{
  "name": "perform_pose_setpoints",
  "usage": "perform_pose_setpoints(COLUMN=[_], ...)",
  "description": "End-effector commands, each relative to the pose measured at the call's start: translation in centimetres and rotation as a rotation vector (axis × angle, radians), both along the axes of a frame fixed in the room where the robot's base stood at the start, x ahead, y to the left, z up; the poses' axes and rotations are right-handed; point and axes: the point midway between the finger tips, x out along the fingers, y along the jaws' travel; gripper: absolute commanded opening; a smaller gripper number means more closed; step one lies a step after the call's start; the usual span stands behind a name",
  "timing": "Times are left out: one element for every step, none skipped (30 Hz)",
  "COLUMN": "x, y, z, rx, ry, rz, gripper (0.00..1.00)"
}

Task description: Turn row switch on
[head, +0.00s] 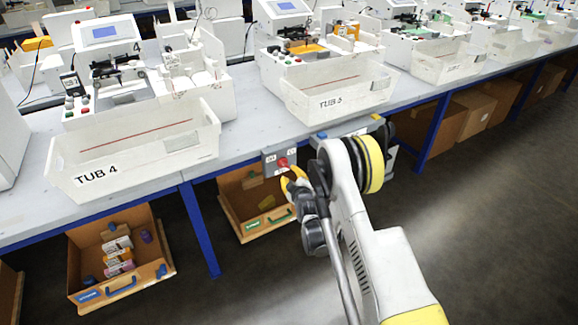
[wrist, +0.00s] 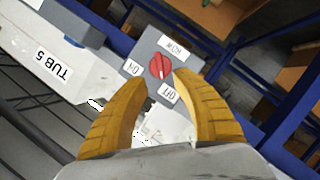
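The row switch is a grey box with a red rotary knob (wrist: 160,66), labelled ROW, ON and OFF in the wrist view. In the head view the grey switch box (head: 279,160) hangs at the front edge of the bench, between two tubs. My gripper (head: 293,183) is just in front of it. In the wrist view the yellow fingers of my gripper (wrist: 159,80) are spread apart and empty, with the knob just beyond the gap between the tips. The fingers do not appear to touch the knob. Which label the knob points to is hard to tell.
A white tub marked TUB 4 (head: 135,150) and another labelled tub (head: 335,92) stand on the bench, either side above the switch. Open wooden drawers (head: 120,262) sit below. Blue bench legs (head: 200,230) stand near. The floor at right is clear.

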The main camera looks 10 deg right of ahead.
Motion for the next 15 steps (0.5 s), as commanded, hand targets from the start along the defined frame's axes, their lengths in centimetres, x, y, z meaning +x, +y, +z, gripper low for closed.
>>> perform_pose_setpoints(x=[0.9, 1.6, 2.5, 3.1, 3.7, 4.5, 5.0, 5.5, 6.1, 6.5, 6.8, 7.2, 7.4, 7.6, 7.8], y=[0.1, 0.1, 0.1, 0.1, 0.1, 0.2, 0.2, 0.2, 0.2, 0.2, 0.2, 0.2, 0.2, 0.2, 0.2], z=[0.1, -0.5, -0.9, -1.1, -1.4, -1.6, -1.7, -1.8, -2.0, -2.1, -2.1, -2.2, -2.2, -2.3, -2.3], rx=[0.0, 0.0, 0.001, 0.001, 0.002, 0.002, 0.002, 0.002, 0.002, 0.001, 0.001, 0.001, 0.001, 0.001, 0.001], ry=[-0.001, 0.0, 0.0, 0.0, 0.001, 0.001, 0.001, 0.001, 0.001, 0.001, 0.001, 0.001, 0.001, 0.001, 0.001], rz=[0.001, 0.0, 0.0, 0.0, 0.0, 0.0, 0.0, 0.0, 0.0, 0.0, 0.0, 0.0, 0.0, 0.0, 0.0], gripper=[0.33, 0.33, 0.33, 0.33, 0.33, 0.33, 0.33, 0.33, 0.33, 0.33, 0.33, 0.33, 0.33, 0.33, 0.33])
